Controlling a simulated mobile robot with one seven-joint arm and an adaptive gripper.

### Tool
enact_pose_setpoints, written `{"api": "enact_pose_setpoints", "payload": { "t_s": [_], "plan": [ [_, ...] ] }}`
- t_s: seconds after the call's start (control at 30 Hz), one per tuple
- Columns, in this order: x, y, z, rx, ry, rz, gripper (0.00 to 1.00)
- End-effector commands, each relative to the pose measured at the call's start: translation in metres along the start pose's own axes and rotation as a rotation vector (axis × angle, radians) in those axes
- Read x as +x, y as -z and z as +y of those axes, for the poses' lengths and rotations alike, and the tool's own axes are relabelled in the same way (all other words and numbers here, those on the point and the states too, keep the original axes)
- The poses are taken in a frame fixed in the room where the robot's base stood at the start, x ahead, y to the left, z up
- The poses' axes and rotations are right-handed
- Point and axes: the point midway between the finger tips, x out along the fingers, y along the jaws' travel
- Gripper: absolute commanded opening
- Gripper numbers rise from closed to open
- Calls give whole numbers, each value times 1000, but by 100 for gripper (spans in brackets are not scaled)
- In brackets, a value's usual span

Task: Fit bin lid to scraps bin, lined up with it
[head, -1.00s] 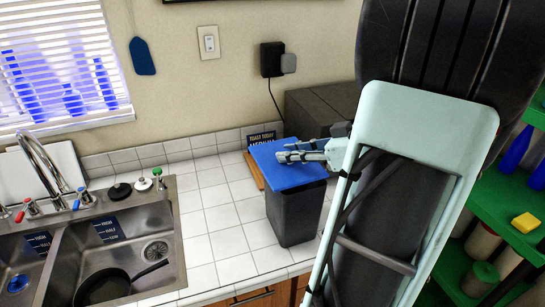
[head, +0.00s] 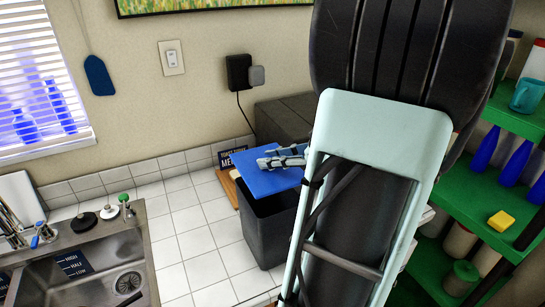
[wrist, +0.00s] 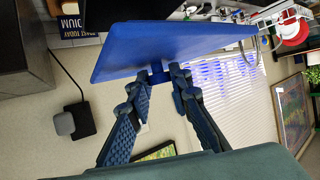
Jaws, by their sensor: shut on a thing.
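The bin lid (head: 262,180) is a flat blue panel. My gripper (head: 283,158) is shut on it, seemingly by a small grip on its face, as the wrist view shows (wrist: 162,76). The scraps bin (head: 268,238) is a dark grey open-topped box on the tiled counter. The lid is tilted above the bin and set off toward its back left in the head view, with part of the dark opening showing below its front edge. Whether lid and rim touch anywhere is unclear. My arm hides the bin's right side.
A wooden board (head: 227,186) and a dark sign (head: 236,150) are behind the bin. A dark box (head: 284,118) stands at the back wall. The sink (head: 95,262) is at left, with clear tiles (head: 192,225) between. Green shelves (head: 475,188) are at right.

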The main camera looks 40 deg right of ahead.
Motion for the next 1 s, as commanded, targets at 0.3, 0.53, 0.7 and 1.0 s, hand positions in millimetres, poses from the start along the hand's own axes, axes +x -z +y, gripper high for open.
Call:
{"api": "enact_pose_setpoints", "payload": {
  "t_s": [0.3, 0.53, 0.7, 1.0],
  "plan": [
    [11, -23, 0, 0, 6, 0, 0],
    [21, -44, 0, -1, 5, 0, 0],
    [26, -53, 0, -2, 5, 0, 0],
    [28, -59, 0, -2, 4, 0, 0]
  ]
}}
